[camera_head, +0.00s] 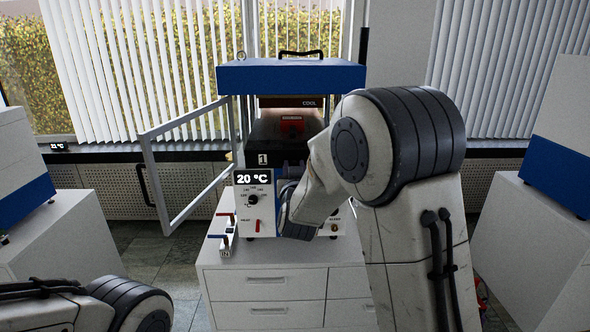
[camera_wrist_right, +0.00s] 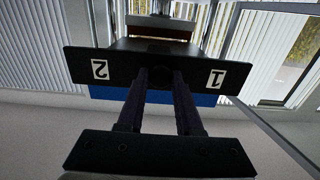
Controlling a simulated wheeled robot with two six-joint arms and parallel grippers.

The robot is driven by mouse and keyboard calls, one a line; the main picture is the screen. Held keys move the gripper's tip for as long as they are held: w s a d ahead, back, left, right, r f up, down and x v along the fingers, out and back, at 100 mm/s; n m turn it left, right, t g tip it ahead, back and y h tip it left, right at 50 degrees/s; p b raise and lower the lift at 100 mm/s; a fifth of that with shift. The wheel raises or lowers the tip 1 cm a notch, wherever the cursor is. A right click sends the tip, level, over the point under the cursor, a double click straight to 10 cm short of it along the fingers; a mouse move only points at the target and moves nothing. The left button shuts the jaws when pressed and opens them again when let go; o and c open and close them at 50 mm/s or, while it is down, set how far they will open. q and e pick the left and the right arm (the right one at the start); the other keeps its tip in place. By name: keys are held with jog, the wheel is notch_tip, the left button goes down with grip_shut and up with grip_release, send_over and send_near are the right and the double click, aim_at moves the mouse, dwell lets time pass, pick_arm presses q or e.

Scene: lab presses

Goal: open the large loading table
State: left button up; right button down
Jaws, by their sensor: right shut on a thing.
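The loading table shows in the right wrist view as a wide black front plate (camera_wrist_right: 115,68) with upside-down labels 2 and 1. In the head view its black front (camera_head: 263,159) with label 1 shows in the press opening, partly hidden behind my right arm. My right gripper (camera_wrist_right: 162,78) is shut at the middle of this plate, on a handle its fingers mostly hide. In the head view my right gripper (camera_head: 292,172) is in front of the press, largely covered by my arm. My left arm shows at the lower left, but its gripper is out of view.
The press (camera_head: 290,78) has a blue top and stands on a white drawer cabinet (camera_head: 267,285). Its framed door (camera_head: 165,190) stands open to the left. A control panel (camera_head: 255,205) reads 20 °C. White-and-blue units stand at left (camera_head: 25,150) and right (camera_head: 560,130).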

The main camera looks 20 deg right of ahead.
jog(key=shift+s+f, duration=0.1)
jog(key=c, duration=0.8)
grip_release()
jog(key=shift+o, duration=1)
jog(key=shift+s, duration=0.2)
jog(key=shift+w, duration=0.15)
jog(key=shift+a, duration=0.1)
jog(key=b+v, duration=0.3)
jog(key=v, duration=0.7)
jog(key=shift+s, duration=0.25)
